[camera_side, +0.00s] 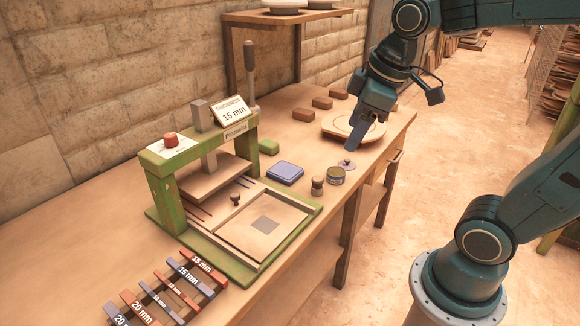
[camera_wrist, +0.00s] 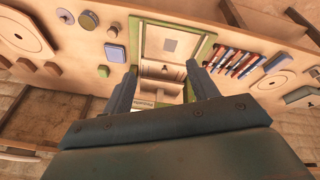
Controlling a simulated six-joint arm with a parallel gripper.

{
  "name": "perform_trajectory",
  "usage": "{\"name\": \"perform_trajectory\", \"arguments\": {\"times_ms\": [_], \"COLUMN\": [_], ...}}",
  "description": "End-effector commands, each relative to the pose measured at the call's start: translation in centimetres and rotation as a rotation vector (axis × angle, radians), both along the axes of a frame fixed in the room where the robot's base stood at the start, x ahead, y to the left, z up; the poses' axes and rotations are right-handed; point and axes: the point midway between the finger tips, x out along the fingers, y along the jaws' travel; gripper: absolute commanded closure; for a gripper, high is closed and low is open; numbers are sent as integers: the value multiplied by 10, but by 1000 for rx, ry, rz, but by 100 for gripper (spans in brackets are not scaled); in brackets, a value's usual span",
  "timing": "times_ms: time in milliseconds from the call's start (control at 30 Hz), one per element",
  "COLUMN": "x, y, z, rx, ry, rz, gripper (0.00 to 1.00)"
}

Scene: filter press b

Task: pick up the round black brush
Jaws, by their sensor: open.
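A small dark, knob-topped round piece (camera_side: 318,185), which looks like the round black brush, stands on the bench right of the press. In the wrist view it seems to be the small round piece (camera_wrist: 112,31) near the top. Its bristles cannot be made out. My gripper (camera_side: 356,136) is above the bench over a round pale board, up and to the right of the brush. In the wrist view my gripper (camera_wrist: 164,72) shows two separated fingers with nothing held between them. The brush is outside the fingers, to their upper left.
An open tin (camera_side: 335,176) stands close beside the brush, with a knobbed disc (camera_side: 347,165) behind it. A blue pad (camera_side: 285,173) lies to the left. The green press (camera_side: 160,190) stands further left. The round board (camera_side: 340,124) lies behind.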

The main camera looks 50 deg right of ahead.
Motion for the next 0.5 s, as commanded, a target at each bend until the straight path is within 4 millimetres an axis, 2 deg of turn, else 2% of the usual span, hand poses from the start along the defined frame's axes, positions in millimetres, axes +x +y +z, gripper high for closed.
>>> {"name": "perform_trajectory", "arguments": {"times_ms": [267, 500], "x": [50, 89], "y": [-28, -58], "z": [-14, -37], "rx": [-67, -100], "ry": [91, 160], "rz": [231, 442], "gripper": [41, 41]}}
